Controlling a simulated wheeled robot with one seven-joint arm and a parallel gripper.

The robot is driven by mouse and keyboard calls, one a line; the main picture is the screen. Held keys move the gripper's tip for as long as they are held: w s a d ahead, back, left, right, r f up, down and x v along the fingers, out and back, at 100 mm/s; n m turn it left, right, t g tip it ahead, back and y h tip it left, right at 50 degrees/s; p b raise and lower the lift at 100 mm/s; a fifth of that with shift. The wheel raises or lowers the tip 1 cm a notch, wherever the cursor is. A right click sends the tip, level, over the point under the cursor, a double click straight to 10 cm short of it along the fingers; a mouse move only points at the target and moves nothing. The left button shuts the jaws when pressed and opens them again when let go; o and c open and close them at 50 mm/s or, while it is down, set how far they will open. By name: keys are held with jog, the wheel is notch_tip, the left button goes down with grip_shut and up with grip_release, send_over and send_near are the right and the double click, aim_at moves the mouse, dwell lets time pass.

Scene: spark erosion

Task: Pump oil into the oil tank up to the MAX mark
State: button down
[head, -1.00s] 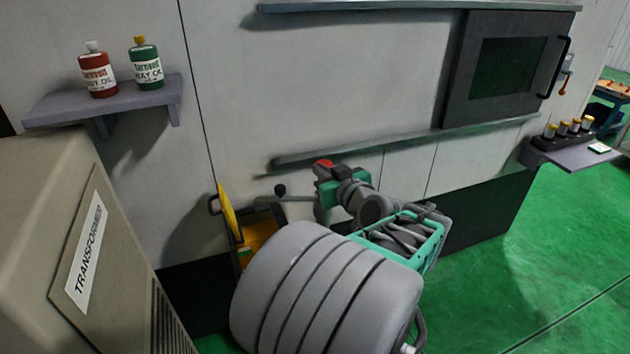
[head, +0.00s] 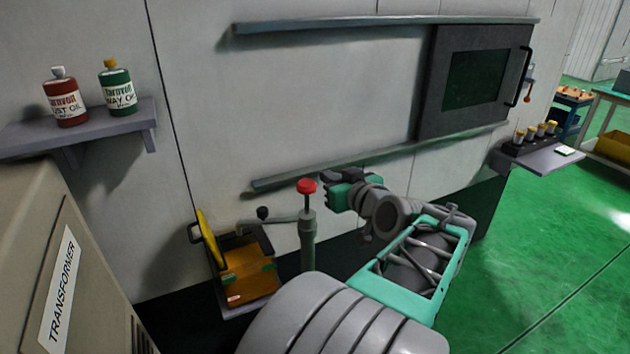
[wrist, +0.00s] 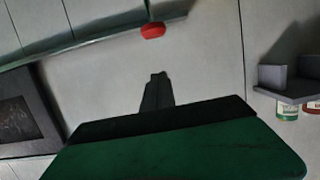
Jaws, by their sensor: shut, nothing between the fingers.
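The MAX mark and oil level cannot be made out. My gripper (head: 330,187) is just right of the red knob, apart from it. In the wrist view my gripper (wrist: 157,78) is shut and empty, and the red knob (wrist: 153,30) shows beyond the fingertips.
A red bottle (head: 65,97) and a green way-oil bottle (head: 117,88) stand on the left shelf (head: 75,130). The transformer cabinet (head: 35,235) is at the lower left. A dark window door (head: 478,80) is on the wall. The green floor (head: 545,250) at right is free.

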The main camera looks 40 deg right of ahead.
jog(key=p, duration=0.3)
send_over(311, 189)
notch_tip(311, 189, down, 2)
jog(key=shift+f, duration=0.1)
notch_tip(311, 189, down, 3)
jog(key=shift+f, duration=0.65)
